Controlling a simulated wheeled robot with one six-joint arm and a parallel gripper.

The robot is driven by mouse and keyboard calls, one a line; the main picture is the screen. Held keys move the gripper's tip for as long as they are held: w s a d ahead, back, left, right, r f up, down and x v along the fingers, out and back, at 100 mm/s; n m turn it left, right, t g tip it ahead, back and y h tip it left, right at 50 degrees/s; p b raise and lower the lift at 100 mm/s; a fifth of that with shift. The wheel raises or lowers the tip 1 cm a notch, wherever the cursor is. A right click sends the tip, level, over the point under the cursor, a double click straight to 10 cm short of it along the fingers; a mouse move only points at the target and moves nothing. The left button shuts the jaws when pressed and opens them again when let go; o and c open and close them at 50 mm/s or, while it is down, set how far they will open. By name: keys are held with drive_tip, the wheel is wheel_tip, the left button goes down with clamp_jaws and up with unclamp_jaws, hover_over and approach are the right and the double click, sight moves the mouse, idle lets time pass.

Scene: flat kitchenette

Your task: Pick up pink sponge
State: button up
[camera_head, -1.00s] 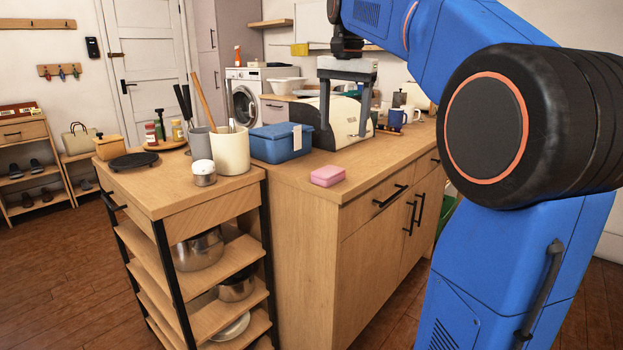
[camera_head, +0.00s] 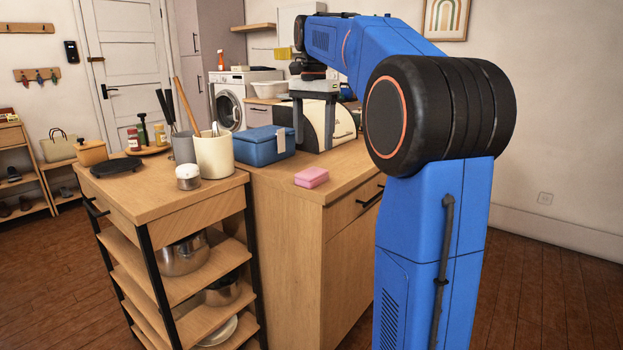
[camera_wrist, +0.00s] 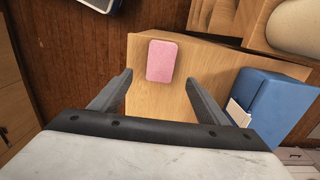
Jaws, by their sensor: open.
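The pink sponge (camera_head: 312,177) lies flat on the wooden counter (camera_head: 345,180), near its front left corner. The gripper also shows in the wrist view (camera_wrist: 160,80), fingers spread wide. It does not touch the sponge.
A blue box (camera_head: 265,144) and a cream bread bin (camera_head: 340,128) stand behind the sponge. A wooden trolley (camera_head: 160,205) on the left carries a utensil crock (camera_head: 214,158) and a small jar (camera_head: 188,177). The counter around the sponge is clear.

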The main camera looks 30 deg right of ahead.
sight(312, 172)
drive_tip(key=shift+a+f, duration=0.15)
drive_tip(key=shift+f, duration=2.15)
drive_tip(key=shift+a+f, duration=0.1)
drive_tip(key=shift+f, duration=2.2)
drive_tip(key=c, duration=1.2)
wheel_tip(312, 172, up, 10)
drive_tip(key=o, duration=0.4)
drive_tip(key=shift+c, duration=1.2)
